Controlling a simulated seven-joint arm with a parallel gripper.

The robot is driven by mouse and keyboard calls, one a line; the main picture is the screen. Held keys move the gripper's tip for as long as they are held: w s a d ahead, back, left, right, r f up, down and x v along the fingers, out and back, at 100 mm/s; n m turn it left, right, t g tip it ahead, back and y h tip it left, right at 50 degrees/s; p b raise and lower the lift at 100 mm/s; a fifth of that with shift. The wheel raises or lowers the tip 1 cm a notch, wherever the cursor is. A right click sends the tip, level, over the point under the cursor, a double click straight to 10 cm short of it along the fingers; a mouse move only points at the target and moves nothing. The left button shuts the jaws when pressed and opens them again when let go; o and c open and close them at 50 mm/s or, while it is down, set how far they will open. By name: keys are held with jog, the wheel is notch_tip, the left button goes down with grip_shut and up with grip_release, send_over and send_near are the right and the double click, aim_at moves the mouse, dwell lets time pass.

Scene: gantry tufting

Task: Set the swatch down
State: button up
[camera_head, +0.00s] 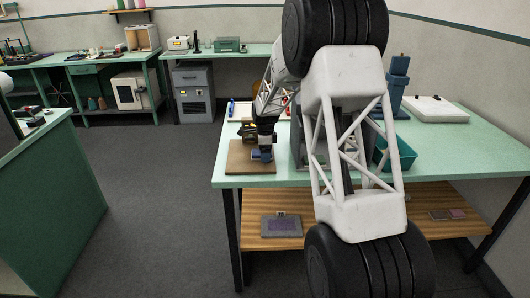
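My gripper (264,146) points down over a brown board (238,160) at the left front of the green-topped table. A small blue piece (260,155) shows right at my fingertips. It may be the swatch, but it is too small to be sure. I cannot tell whether my fingers are closed on it, or whether it touches the board. A flat grey piece with a purple middle (281,227) lies on the wooden shelf under the table. Smaller flat pieces, one grey and one pinkish (457,213), lie at the shelf's right.
My arm hides the middle of the table (455,160). A teal bin (402,155), a blue device (396,85) and a white box (436,108) stand on its right. Pens (231,107) lie behind the board. The table's front right is clear.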

jog(key=shift+r, duration=0.1)
notch_tip(320, 180, up, 12)
dwell(0.9)
dwell(0.4)
jog(key=shift+r, duration=0.1)
jog(key=s+d+r+n, duration=0.3)
jog(key=s+r, duration=0.2)
jog(key=s, duration=0.5)
jog(key=s+d+r+n+t, duration=0.1)
jog(key=s+d+r+n, duration=0.3)
jog(key=s, duration=0.5)
jog(key=s+d+r+n, duration=0.1)
jog(key=s+d+r, duration=0.1)
jog(key=s+r, duration=0.6)
jog(key=s+d+f+n, duration=0.1)
jog(key=s+f+n, duration=0.1)
jog(key=s, duration=1)
jog(key=s+d+f+n+t, duration=0.1)
jog(key=s+d+f+n, duration=0.1)
jog(key=s, duration=1)
jog(key=s+d+f+n, duration=0.2)
jog(key=s+n, duration=0.3)
jog(key=s, duration=0.7)
jog(key=shift+d+f+n+t, duration=0.3)
jog(key=shift+f+n, duration=0.1)
jog(key=shift+f, duration=0.4)
